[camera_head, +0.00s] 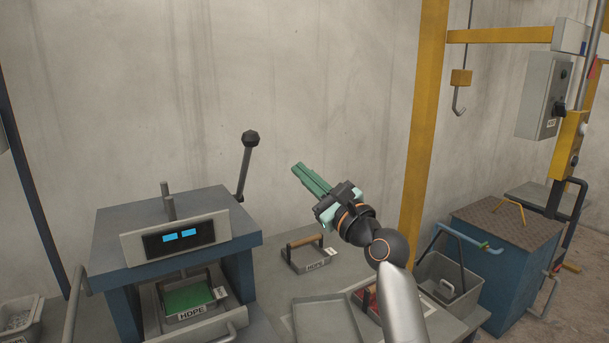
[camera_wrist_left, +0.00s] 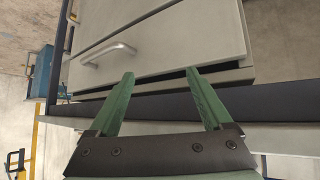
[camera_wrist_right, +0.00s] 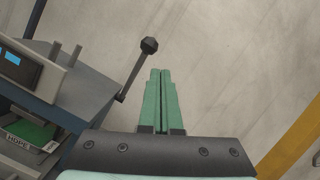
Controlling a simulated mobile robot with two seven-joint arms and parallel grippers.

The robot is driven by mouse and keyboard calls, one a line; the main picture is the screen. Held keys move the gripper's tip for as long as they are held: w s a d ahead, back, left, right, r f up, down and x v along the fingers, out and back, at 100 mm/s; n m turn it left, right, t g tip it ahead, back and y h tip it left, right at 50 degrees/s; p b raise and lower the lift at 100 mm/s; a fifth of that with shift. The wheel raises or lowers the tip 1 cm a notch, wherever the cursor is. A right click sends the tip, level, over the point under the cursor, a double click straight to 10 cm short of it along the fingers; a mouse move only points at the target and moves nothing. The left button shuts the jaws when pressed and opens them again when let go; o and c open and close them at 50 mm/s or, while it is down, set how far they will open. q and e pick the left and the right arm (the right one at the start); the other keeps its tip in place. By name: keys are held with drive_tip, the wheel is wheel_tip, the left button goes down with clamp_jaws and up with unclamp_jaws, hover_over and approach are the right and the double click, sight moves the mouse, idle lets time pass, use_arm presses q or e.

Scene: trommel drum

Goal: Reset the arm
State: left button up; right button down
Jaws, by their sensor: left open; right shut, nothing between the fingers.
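My right gripper (camera_head: 299,168) is raised in front of the concrete wall, above the bench and to the right of the press. Its green fingers are together and hold nothing, as the right wrist view (camera_wrist_right: 160,72) also shows. My left gripper (camera_wrist_left: 160,78) shows only in the left wrist view. Its two green fingers are apart with nothing between them, in front of a grey cabinet front (camera_wrist_left: 160,45) with a metal handle. The left arm is out of the head view.
A blue press (camera_head: 105,245) with a black-knobbed lever (camera_head: 245,165) stands at left, holding a green-filled HDPE tray (camera_head: 190,298). A wooden-handled HDPE piece (camera_head: 305,253) and a flat tray (camera_head: 327,322) lie on the bench. A yellow post (camera_head: 424,130) and hook (camera_head: 458,105) are at right.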

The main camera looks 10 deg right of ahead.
idle(0.3)
drive_tip(key=s+f+n+g+h, duration=0.15)
drive_tip(key=s+f+n, duration=0.25)
drive_tip(key=f, duration=0.5)
drive_tip(key=s+f+n+g+h, duration=0.1)
drive_tip(key=s+f+n+g, duration=0.3)
drive_tip(key=f, duration=0.5)
drive_tip(key=s+f+n+g+h, duration=0.15)
drive_tip(key=s+f+n, duration=0.3)
drive_tip(key=f, duration=0.45)
drive_tip(key=s+d+f+n+g+h, duration=0.25)
drive_tip(key=s+f+n, duration=0.25)
drive_tip(key=s, duration=0.5)
drive_tip(key=s+d+f+n+g+h, duration=0.1)
drive_tip(key=s+d+f+n+g, duration=0.3)
drive_tip(key=s, duration=0.5)
drive_tip(key=s+d+f+n+g+h, duration=0.1)
drive_tip(key=s+f+n+g, duration=0.2)
drive_tip(key=s+f+n, duration=0.5)
drive_tip(key=w+a+f+m+t+y, duration=0.2)
drive_tip(key=f+t, duration=0.4)
drive_tip(key=f, duration=0.3)
drive_tip(key=shift+w+a, duration=0.55)
drive_tip(key=shift+a, duration=0.65)
drive_tip(key=c, duration=1.6)
unclamp_jaws()
drive_tip(key=shift+r, duration=0.1)
